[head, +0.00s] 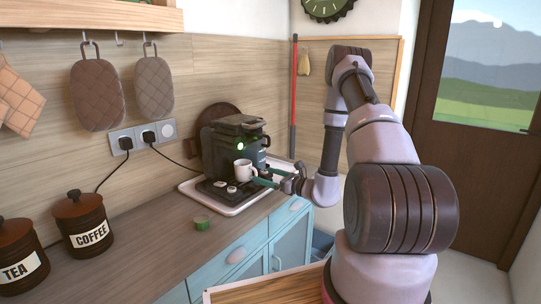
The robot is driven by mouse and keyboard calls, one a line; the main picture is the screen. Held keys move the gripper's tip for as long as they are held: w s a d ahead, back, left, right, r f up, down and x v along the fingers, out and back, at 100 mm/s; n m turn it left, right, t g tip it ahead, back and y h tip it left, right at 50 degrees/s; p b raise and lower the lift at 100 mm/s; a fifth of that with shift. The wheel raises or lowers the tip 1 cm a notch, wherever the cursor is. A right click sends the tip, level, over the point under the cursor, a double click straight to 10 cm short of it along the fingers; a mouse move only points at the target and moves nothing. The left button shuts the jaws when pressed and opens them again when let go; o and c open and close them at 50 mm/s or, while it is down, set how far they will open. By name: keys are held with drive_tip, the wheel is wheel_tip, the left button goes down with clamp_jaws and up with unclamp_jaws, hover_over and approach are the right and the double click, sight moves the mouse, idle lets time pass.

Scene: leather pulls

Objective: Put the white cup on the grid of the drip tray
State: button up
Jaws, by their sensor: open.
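The white cup (243,169) is upright at the front of the dark coffee machine (222,148). Its handle points right, toward my gripper. It appears over the drip tray (212,188) at the machine's foot, its base near the right part of the grid; at this size I cannot tell whether it rests flat on it. My gripper (262,177) reaches in from the right with its greenish fingers open, close beside the cup's handle. I cannot tell whether a finger touches the cup.
The machine stands on a pale tray (229,209) with a raised rim. A small green thing (202,222) lies on the counter in front. COFFEE (84,222) and TEA (20,258) jars stand at left. The counter between is clear. A green light glows on the machine.

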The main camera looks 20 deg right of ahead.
drive_tip(key=s+a+r+n+g+y, duration=0.2)
drive_tip(key=s+a+r+n+g, duration=0.3)
drive_tip(key=r, duration=0.4)
drive_tip(key=s+a+r+n+g+y, duration=0.2)
drive_tip(key=s+a+r+n+g, duration=0.25)
drive_tip(key=r+n, duration=0.3)
drive_tip(key=s+a+r+n+g+h, duration=0.1)
drive_tip(key=s+r+n+g+h, duration=0.3)
drive_tip(key=s+r+n, duration=0.5)
drive_tip(key=s+d+r+n+t+h, duration=0.2)
drive_tip(key=s+d+r+t+h, duration=0.4)
drive_tip(key=s, duration=0.6)
drive_tip(key=d+r+h, duration=0.2)
drive_tip(key=d+h, duration=0.1)
drive_tip(key=shift+d+r+n, duration=0.35)
drive_tip(key=shift+t, duration=0.25)
drive_tip(key=shift+c, duration=0.3)
